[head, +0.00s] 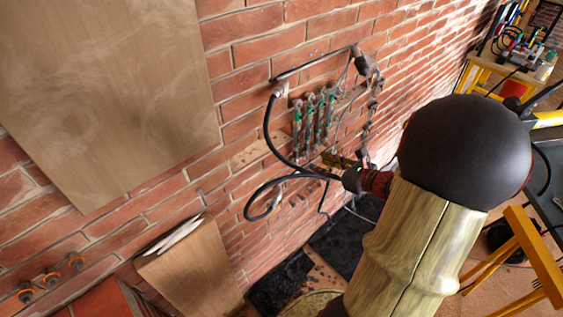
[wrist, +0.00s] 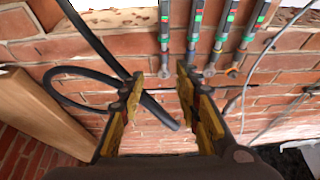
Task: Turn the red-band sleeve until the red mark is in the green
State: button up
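Several slim grey sleeves (wrist: 195,38) hang side by side on the brick wall in the wrist view, each with green and red marks. They also show in the head view (head: 308,122), with green patches visible. I cannot tell which one is the red-band sleeve, or whether its red mark lies in the green. My gripper (wrist: 160,76) has yellow and black fingers, spread apart with nothing between the tips. It is just below the sleeves' lower ends, towards their left side. In the head view my gripper (head: 338,160) is small and partly hidden by my arm.
A thick black hose (wrist: 95,45) loops left of the sleeves and passes behind the left finger. A chain (head: 371,112) hangs right of the sleeves. A wooden panel (head: 110,85) covers the wall at left. A yellow-legged workbench (head: 500,75) stands at far right.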

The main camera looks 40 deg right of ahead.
aim_at(296, 153)
jog(key=shift+d+f+m+h, duration=0.25)
jog(key=shift+m+h, duration=0.05)
jog(key=b+x, duration=0.4)
jog(key=x, duration=0.7)
jog(key=shift+w, duration=0.35)
jog(key=shift+c, duration=0.8)
grip_shut()
